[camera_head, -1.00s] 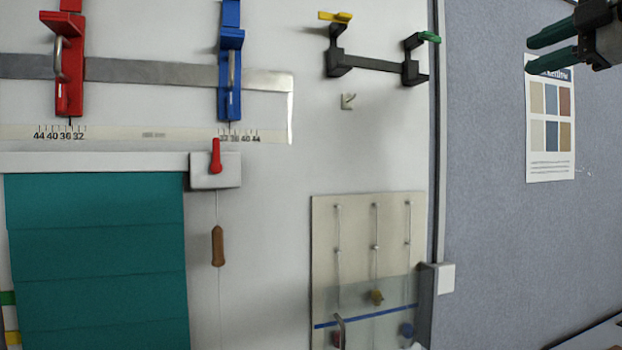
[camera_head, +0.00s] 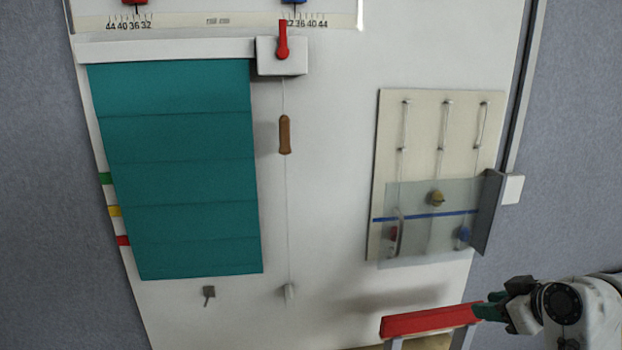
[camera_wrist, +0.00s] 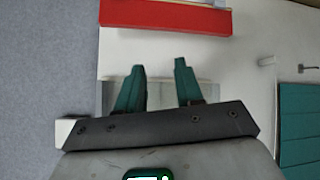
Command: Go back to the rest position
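My gripper (camera_head: 486,311) is at the lower right in the head view, with its dark teal fingers pointing left. In the wrist view my gripper (camera_wrist: 158,67) has its two fingers clearly apart, with nothing between them. A red bar (camera_head: 425,320) on grey supports is just left of my fingers in the head view, and its right end meets them in the picture. In the wrist view the red bar (camera_wrist: 165,17) lies beyond the fingertips, with a visible gap.
A white board (camera_head: 340,190) carries a teal blind (camera_head: 180,170), a brown cord pull (camera_head: 285,134), a red lever (camera_head: 282,42) and a beige panel (camera_head: 420,120) with a clear cover. A grey hinged flap (camera_head: 487,215) juts out at that panel's right edge. Grey partition wall lies on both sides.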

